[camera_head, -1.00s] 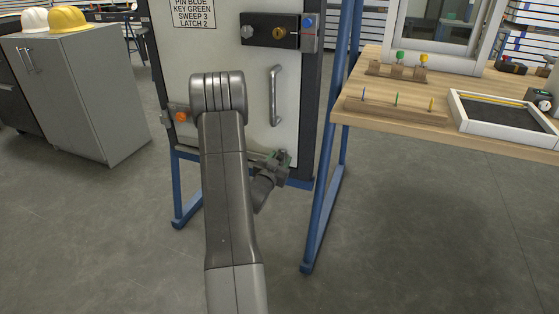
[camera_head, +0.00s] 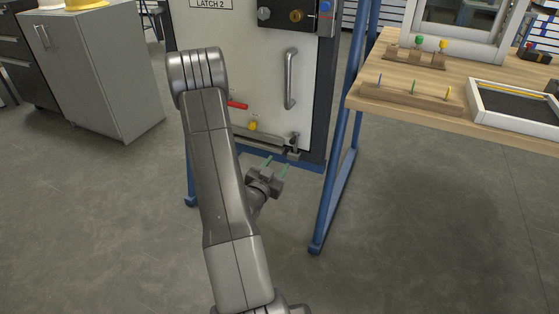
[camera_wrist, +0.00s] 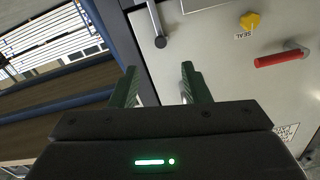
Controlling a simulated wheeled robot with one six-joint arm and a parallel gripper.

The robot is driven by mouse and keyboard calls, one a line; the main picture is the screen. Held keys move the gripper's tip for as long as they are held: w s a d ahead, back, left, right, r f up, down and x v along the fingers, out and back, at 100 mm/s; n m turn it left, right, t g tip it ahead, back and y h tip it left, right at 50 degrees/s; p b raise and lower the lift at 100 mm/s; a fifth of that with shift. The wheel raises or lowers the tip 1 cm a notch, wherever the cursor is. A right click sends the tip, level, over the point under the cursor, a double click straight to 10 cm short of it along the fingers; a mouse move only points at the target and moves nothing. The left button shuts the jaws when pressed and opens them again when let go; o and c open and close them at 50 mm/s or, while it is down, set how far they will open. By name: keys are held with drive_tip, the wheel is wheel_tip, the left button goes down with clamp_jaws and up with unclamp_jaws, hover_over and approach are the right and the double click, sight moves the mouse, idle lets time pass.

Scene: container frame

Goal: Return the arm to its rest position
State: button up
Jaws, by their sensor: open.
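My gripper (camera_head: 275,168) hangs low in front of the cabinet door in the head view, with its two green fingers apart and nothing between them. It also shows in the wrist view (camera_wrist: 160,88), open and empty, with the door behind the fingers. My grey arm covers the left part of the door in the head view. The door (camera_head: 260,75) carries a vertical handle (camera_head: 291,79), a red lever (camera_head: 238,105) and a yellow knob (camera_head: 253,126). In the wrist view the red lever (camera_wrist: 282,58) and the yellow knob (camera_wrist: 250,21), labelled SEAL, are at the right.
A wooden table (camera_head: 430,115) stands at the right with a pin rack (camera_head: 412,95) and a white-rimmed tray (camera_head: 476,100). A grey cabinet (camera_head: 105,75) stands at the left. Blue frame legs (camera_head: 334,185) stand near my gripper. The floor in front is clear.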

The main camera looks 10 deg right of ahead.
sight(292, 142)
idle(0.3)
drive_tip(key=b+x, duration=0.2)
drive_tip(key=x, duration=1.1)
drive_tip(key=shift+w+d, duration=0.2)
drive_tip(key=shift+w+r, duration=0.15)
drive_tip(key=shift+r, duration=0.25)
drive_tip(key=shift+f, duration=0.1)
